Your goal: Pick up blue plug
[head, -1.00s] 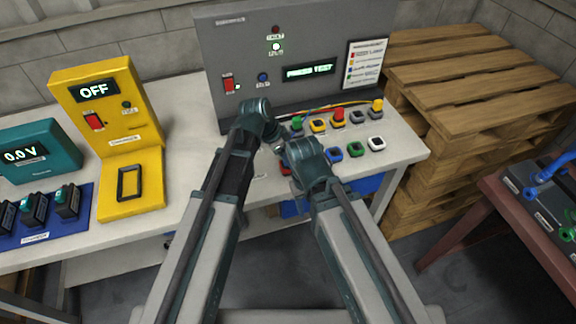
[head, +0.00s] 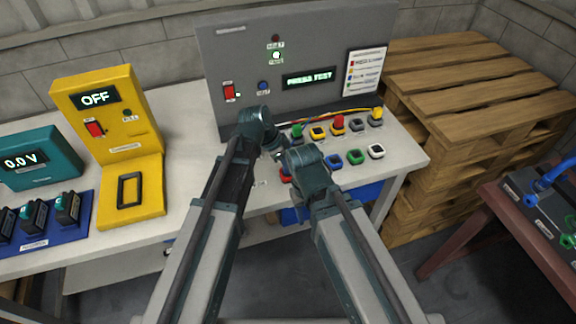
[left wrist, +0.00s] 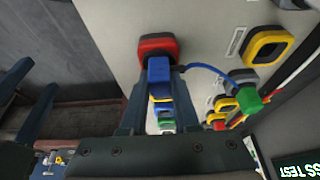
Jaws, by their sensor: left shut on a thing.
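In the left wrist view my left gripper (left wrist: 158,84) is shut on the blue plug (left wrist: 158,68), a blue block between its two fingers. A blue cable runs from beside the plug to the right. The plug overlaps the near side of a red-rimmed socket (left wrist: 158,43); I cannot tell whether it is seated in it. In the head view my left wrist reaches over the bench front, and the plug and left fingertips are largely hidden. My right arm's wrist is close beside it on the right; its jaws are hidden behind it.
Rows of coloured sockets, such as the green one (head: 355,157), lie right of my arms before a grey test panel (head: 225,50). A yellow unit (head: 130,140) and a teal meter (head: 45,155) stand left. Wooden pallets (head: 460,80) are stacked at right.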

